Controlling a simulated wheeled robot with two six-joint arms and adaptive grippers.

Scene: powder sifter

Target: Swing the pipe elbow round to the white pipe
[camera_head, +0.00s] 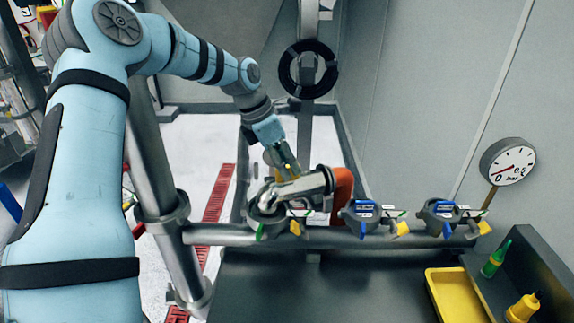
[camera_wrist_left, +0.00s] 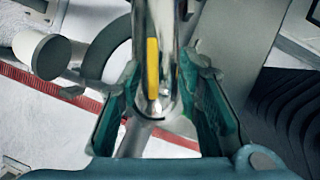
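The shiny metal pipe elbow (camera_head: 300,187) sits over the left end of the horizontal pipe, its bend beside an orange pipe (camera_head: 343,188). It also shows in the left wrist view (camera_wrist_left: 160,35) with a yellow stripe. My left gripper (camera_head: 287,172) is at the elbow from behind. In the wrist view its two teal fingers (camera_wrist_left: 160,85) lie on either side of the elbow, close to its edges. I cannot tell whether they press on it. My right gripper is not in view.
Two capped ports with blue clips (camera_head: 362,216) and (camera_head: 441,214) stand along the horizontal pipe (camera_head: 340,240). A pressure gauge (camera_head: 508,162) is at right. A yellow tray (camera_head: 431,292) and green bottle (camera_head: 496,259) are at lower right. A thick upright grey pipe (camera_head: 153,165) stands at left.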

